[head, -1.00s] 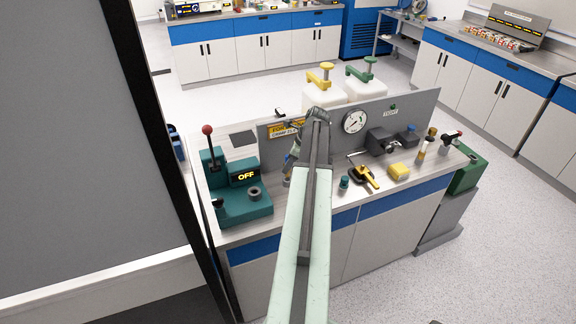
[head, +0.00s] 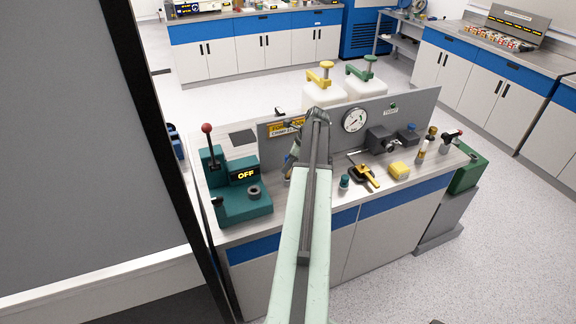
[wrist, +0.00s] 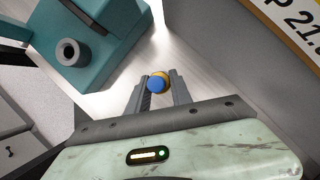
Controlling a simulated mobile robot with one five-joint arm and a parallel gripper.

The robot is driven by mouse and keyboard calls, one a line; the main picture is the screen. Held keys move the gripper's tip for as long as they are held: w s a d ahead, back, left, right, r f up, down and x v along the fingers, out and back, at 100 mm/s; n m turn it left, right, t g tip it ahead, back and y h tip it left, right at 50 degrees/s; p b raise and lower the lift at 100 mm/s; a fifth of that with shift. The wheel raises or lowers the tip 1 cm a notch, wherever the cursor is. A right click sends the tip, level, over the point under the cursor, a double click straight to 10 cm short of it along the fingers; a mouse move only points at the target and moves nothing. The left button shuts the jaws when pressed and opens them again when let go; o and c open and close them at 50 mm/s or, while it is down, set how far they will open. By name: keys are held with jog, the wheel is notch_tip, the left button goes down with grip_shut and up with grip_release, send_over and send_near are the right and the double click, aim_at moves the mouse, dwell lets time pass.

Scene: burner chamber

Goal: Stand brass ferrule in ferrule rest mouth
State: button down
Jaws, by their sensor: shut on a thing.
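My gripper (wrist: 159,88) is shut on a small round piece with a blue end and a brass-yellow edge, which I take for the brass ferrule (wrist: 165,75). The ferrule sits between the fingertips above the bench top. In the head view my arm hides most of the gripper. A grey ring with a dark open mouth, perhaps the ferrule rest (wrist: 70,53), stands on the teal machine at the upper left of the wrist view. It also shows in the head view (head: 254,192). The ferrule is apart from this ring, to its right in the wrist view.
The teal machine (head: 230,205) has a red-knobbed lever and an "OFF" display. Bare bench lies between machine and panel.

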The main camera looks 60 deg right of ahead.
jog(key=shift+f+b, duration=1.5)
jog(key=shift+f, duration=0.1)
jog(key=c, duration=1.1)
grip_release()
jog(key=shift+o, duration=0.2)
jog(key=shift+r, duration=0.15)
jog(key=p+v, duration=0.7)
jog(key=shift+s+r, duration=0.2)
jog(key=shift+d, duration=0.1)
